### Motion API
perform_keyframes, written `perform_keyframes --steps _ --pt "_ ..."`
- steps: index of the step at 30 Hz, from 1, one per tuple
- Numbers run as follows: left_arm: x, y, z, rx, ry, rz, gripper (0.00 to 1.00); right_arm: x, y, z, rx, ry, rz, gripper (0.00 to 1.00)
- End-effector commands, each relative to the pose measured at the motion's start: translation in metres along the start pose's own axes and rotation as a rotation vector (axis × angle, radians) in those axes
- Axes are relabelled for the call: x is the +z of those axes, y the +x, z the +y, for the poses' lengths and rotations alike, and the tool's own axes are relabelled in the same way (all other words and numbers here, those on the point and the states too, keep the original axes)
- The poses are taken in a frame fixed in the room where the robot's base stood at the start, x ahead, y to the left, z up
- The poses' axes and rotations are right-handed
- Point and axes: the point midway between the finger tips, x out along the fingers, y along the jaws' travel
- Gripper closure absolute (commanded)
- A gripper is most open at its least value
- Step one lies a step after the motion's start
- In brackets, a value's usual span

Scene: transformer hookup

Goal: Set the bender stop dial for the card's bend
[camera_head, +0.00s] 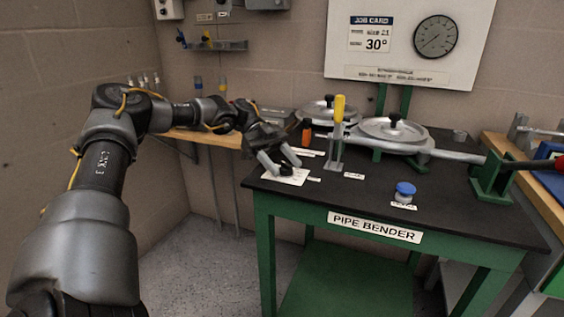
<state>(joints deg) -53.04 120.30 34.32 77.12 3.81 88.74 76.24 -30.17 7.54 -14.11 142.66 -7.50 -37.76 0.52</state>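The job card (371,34) on the white board at the back reads 30°. A small black dial knob (286,169) sits on a white plate (298,178) at the left front of the pipe bender table (450,203). My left gripper (279,163) is over this plate, its two grey fingers apart on either side of the knob. I cannot tell whether the fingers touch it. The dial's marks are too small to read. My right gripper is not in view.
A yellow-handled lever (339,110) stands right of the dial, near the round bender wheels (392,130). A blue-capped jar (405,191) stands near the front edge. A round gauge (436,37) hangs on the board.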

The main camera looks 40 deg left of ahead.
Motion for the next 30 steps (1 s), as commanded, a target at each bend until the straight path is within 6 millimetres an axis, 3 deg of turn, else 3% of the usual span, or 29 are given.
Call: perform_keyframes --steps 11,21,30 --pt "-0.001 -0.011 -0.001 -0.004 0.002 -0.002 0.49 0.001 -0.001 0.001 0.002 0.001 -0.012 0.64" --pt "-0.001 -0.075 -0.001 -0.005 0.001 -0.003 0.49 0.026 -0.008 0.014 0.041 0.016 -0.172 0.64" --pt "-0.001 -0.105 0.000 -0.001 0.001 -0.001 0.49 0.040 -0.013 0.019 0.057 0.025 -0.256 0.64"
